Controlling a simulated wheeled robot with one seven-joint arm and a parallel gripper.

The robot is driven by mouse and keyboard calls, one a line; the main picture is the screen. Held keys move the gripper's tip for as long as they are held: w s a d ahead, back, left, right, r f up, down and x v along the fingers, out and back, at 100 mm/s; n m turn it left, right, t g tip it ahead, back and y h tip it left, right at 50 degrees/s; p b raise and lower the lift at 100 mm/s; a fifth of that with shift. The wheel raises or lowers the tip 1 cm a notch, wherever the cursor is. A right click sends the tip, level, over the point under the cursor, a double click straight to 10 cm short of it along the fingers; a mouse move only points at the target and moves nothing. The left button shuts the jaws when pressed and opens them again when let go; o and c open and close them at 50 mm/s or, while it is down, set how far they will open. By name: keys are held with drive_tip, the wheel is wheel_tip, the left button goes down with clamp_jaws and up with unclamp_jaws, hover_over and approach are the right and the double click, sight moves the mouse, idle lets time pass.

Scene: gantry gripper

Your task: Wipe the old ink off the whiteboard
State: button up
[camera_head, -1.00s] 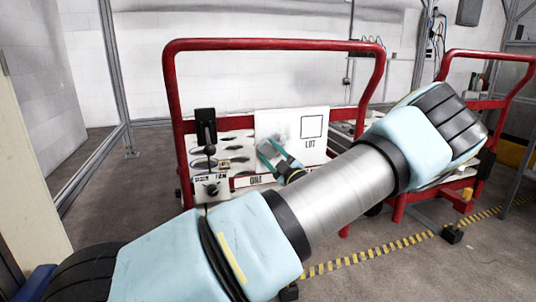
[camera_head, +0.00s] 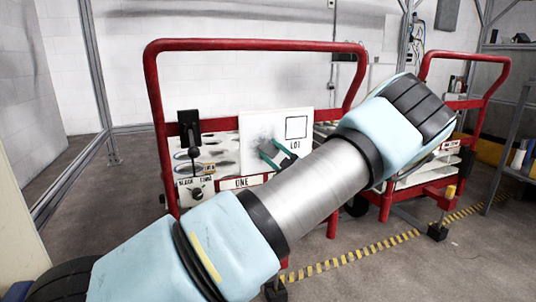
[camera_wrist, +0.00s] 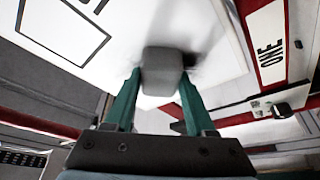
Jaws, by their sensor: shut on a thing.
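The whiteboard (camera_head: 258,122) is a white panel on the red cart, with a black square outline and lettering under it that looks like "LOT". It fills the upper part of the wrist view (camera_wrist: 130,25). A faint grey smudge of ink shows left of the square in the head view. My gripper (camera_head: 277,154), with green fingers, is shut on a grey block-shaped eraser (camera_wrist: 163,72) in front of the board's lower part. I cannot tell whether the eraser touches the board. My arm hides the board's lower right.
The red cart frame (camera_head: 250,44) rises around the board. A panel with a knob and a black lever (camera_head: 190,128) sits left of the board. A "ONE" label strip (camera_head: 241,183) runs below it. A second red cart (camera_head: 468,57) stands at the right.

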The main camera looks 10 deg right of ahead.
sight(257, 136)
drive_tip(key=shift+w+d+b, duration=0.15)
drive_tip(key=shift+d+b, duration=0.2)
drive_tip(key=shift+d, duration=1)
drive_tip(key=shift+w+r+p, duration=0.15)
drive_tip(key=shift+r+p, duration=0.3)
drive_tip(key=shift+r, duration=0.5)
drive_tip(key=shift+s+a+f, duration=0.1)
drive_tip(key=shift+s+a, duration=0.1)
drive_tip(key=shift+a, duration=0.8)
drive_tip(key=shift+s+a+r, duration=0.1)
drive_tip(key=shift+s+a, duration=0.1)
drive_tip(key=shift+a, duration=0.8)
drive_tip(key=shift+s+a+f, duration=0.1)
drive_tip(key=shift+s+a, duration=0.1)
drive_tip(key=shift+a, duration=2.25)
drive_tip(key=shift+s+r+p, duration=0.1)
drive_tip(key=shift+r+p, duration=0.4)
drive_tip(key=shift+r, duration=0.35)
drive_tip(key=shift+w+d+b, duration=0.2)
drive_tip(key=shift+d, duration=0.7)
drive_tip(key=shift+w+d+b, duration=0.15)
drive_tip(key=shift+d+b, duration=0.05)
drive_tip(key=shift+d, duration=0.65)
drive_tip(key=shift+w+d+b, duration=0.15)
drive_tip(key=shift+d+b, duration=0.35)
drive_tip(key=shift+d, duration=2.25)
